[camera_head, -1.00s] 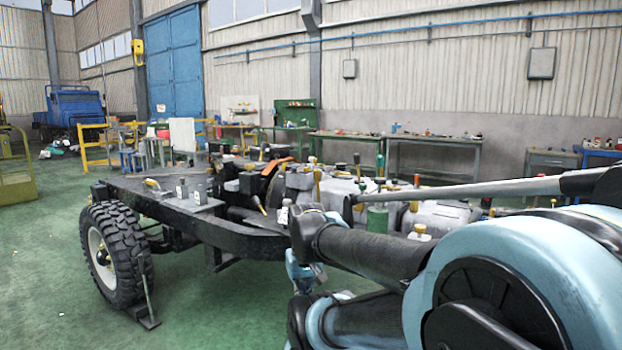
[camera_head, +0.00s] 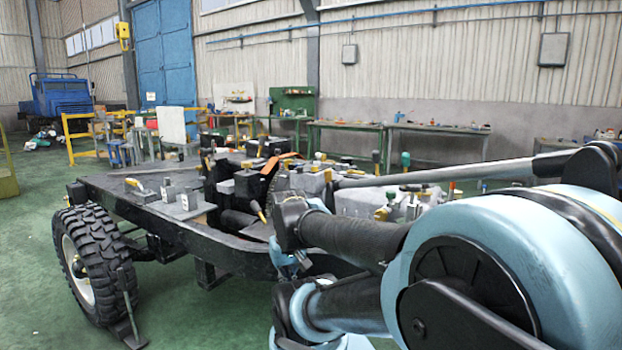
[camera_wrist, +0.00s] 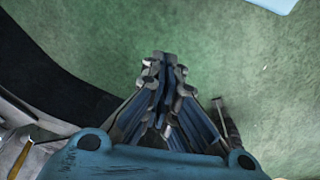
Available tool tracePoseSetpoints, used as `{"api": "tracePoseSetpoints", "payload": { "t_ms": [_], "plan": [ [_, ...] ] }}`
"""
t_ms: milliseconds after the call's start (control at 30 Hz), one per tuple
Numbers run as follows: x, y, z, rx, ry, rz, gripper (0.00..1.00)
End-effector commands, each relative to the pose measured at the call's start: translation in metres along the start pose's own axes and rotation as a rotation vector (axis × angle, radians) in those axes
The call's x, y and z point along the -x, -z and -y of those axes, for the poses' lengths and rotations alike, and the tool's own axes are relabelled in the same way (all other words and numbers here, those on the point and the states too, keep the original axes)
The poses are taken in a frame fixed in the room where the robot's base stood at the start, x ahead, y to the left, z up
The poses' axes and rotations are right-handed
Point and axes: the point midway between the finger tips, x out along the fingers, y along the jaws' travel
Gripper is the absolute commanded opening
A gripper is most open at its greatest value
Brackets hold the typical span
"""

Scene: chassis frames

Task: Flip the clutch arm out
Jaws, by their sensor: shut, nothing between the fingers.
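The truck chassis (camera_head: 110,187) stands ahead in the head view. Its dark frame runs from the left wheel to behind my arm. Several levers and tools with yellow, black or green handles stand on it, including a yellow-handled lever (camera_head: 257,212) at the middle. I cannot tell which part is the clutch arm. My gripper (camera_wrist: 165,65) is shut and empty over the green floor in the wrist view, beside the curved dark frame rail (camera_wrist: 70,80). In the head view my arm hides part of the chassis.
A yellow-handled part (camera_wrist: 20,158) lies at the wrist view's lower left. The chassis wheel (camera_head: 90,262) and its stand (camera_head: 128,305) are at the left. Workbenches (camera_head: 345,138) line the back wall. Green floor is clear at the front left.

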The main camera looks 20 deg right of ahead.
Motion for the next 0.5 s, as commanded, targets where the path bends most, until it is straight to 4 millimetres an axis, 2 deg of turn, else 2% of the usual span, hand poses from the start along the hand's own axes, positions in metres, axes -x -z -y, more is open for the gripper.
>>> {"api": "tracePoseSetpoints", "payload": {
  "t_ms": [233, 333, 500],
  "plan": [
    [0.0, 0.0, 0.0, 0.0, 0.0, 0.0, 0.0],
    [0.007, -0.006, -0.002, 0.004, -0.009, -0.009, 0.0],
    [0.017, 0.011, -0.016, 0.03, -0.08, 0.008, 0.0]
  ]
}}
